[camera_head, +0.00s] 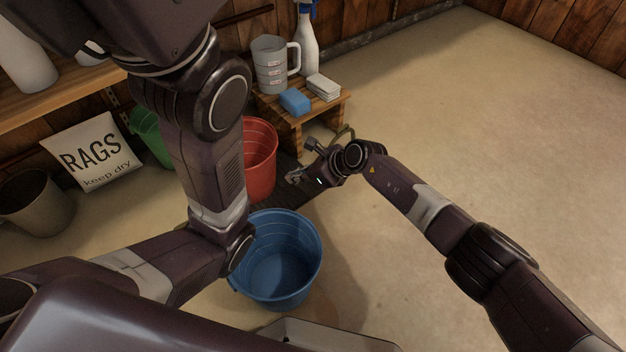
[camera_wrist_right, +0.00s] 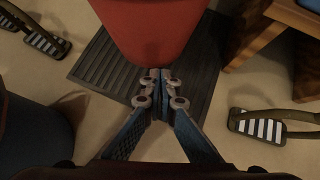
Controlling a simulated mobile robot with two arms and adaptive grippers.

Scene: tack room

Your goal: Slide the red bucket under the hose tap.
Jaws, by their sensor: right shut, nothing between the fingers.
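The red bucket (camera_head: 262,165) stands upright, partly behind my left arm in the head view. In the right wrist view its red wall (camera_wrist_right: 152,28) fills the top middle, over a dark ribbed mat (camera_wrist_right: 103,62). My right gripper (camera_head: 292,177) is low beside the bucket, on its right in the head view. Its fingertips (camera_wrist_right: 160,88) are together, empty, just short of the bucket's lower wall; I cannot tell whether they touch it. My left gripper is out of view. I cannot make out the hose tap in either view.
A blue bucket (camera_head: 277,262) stands nearer me. A green bucket (camera_head: 150,132) and rags sack (camera_head: 92,155) are left. Floor at right is clear.

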